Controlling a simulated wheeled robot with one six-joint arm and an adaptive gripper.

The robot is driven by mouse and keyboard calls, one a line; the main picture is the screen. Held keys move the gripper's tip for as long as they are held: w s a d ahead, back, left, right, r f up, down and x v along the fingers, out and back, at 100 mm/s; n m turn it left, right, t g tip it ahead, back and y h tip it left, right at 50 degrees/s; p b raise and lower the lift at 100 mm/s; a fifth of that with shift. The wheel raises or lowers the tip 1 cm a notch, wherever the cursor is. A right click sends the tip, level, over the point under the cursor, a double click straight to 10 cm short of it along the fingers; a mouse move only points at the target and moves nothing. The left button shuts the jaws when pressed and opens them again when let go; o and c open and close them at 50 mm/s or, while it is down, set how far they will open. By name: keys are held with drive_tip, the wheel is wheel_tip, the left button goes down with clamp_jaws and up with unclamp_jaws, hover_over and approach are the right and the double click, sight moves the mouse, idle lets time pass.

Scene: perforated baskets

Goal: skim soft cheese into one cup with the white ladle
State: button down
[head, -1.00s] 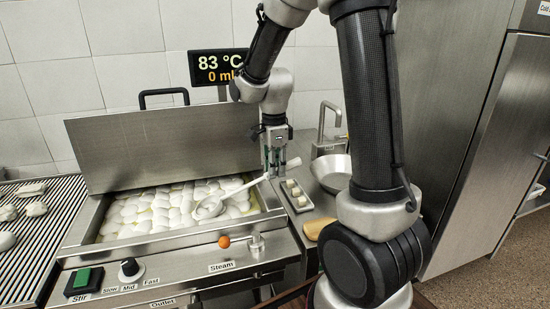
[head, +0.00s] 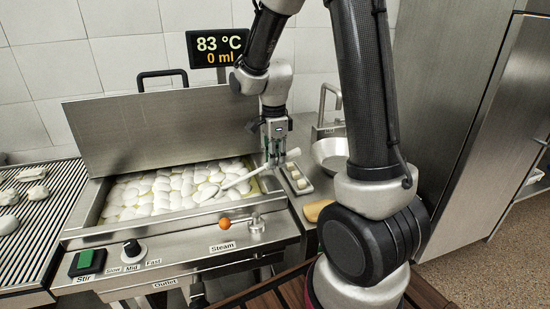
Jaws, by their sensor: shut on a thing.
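In the head view the white ladle (head: 240,180) slants down to the left from my gripper (head: 275,160), which is shut on its handle. The ladle's bowl (head: 206,193) lies among the white cheese lumps (head: 150,190) in the steel vat (head: 92,215); whether it holds any cheese is hard to tell. My gripper is over the vat's right end. A small tray (head: 297,184) with several pale cups or pieces is just right of the vat; its contents are too small to make out.
The vat's raised lid (head: 160,130) stands behind the cheese. An orange-knobbed steam lever (head: 224,222) is on the front panel. A metal bowl (head: 332,155) and a tap (head: 328,100) are at the right. The display (head: 218,50) reads 83 °C and 0 ml.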

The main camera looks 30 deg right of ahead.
drive_tip(key=shift+r, duration=0.15)
wheel_tip(320, 180, up, 15)
drive_tip(key=y, duration=0.2)
idle(1.3)
